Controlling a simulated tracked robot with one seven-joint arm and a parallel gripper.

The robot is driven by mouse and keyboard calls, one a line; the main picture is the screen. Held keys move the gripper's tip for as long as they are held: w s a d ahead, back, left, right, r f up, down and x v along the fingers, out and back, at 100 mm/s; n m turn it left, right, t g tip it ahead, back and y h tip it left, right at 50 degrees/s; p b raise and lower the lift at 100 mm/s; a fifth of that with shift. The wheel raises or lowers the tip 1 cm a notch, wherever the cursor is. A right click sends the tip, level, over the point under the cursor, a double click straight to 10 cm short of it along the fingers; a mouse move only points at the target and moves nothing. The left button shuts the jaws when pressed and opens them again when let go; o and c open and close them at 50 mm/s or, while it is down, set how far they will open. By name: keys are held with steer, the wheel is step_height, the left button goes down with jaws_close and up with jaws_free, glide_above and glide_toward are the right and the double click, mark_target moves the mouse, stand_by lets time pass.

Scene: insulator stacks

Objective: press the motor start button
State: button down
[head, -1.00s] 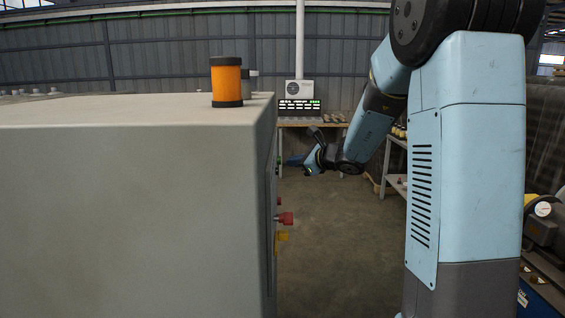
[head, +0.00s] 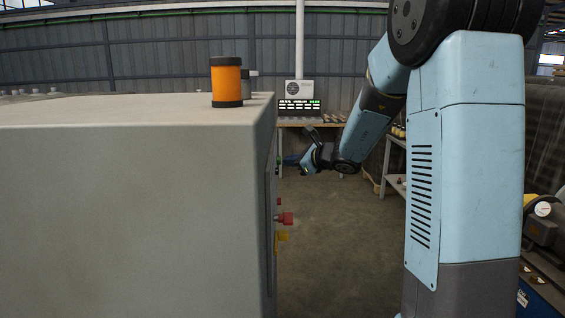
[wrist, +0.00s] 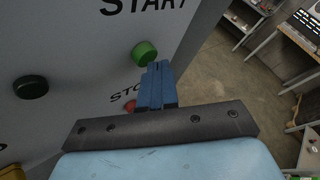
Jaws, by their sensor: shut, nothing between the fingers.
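In the wrist view a green round button (wrist: 145,52) sits on the grey panel (wrist: 75,50) under the word START. My gripper (wrist: 158,66) has its blue fingers shut together and empty. The fingertips appear right beside the green button, slightly right of and below it in the picture; I cannot tell if they touch it. In the head view my gripper (head: 290,160) is near the right side of the grey cabinet (head: 130,210), whose panel face is seen nearly edge-on.
A black button (wrist: 30,87) is on the panel's left. In the head view, a red knob (head: 286,218) and a yellow one (head: 281,236) stick out from the cabinet side. An orange beacon (head: 227,82) stands on top. The floor (head: 335,240) right of the cabinet is clear.

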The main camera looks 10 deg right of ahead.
steer(key=shift+a, duration=0.45)
stand_by(0.6)
steer(key=shift+d, duration=0.15)
steer(key=shift+s+d, duration=0.1)
steer(key=shift+d, duration=0.7)
steer(key=shift+d, duration=0.1)
steer(key=d, duration=0.2)
steer(key=s+d, duration=0.1)
steer(key=d, duration=0.1)
steer(key=shift+d, duration=0.35)
stand_by(0.4)
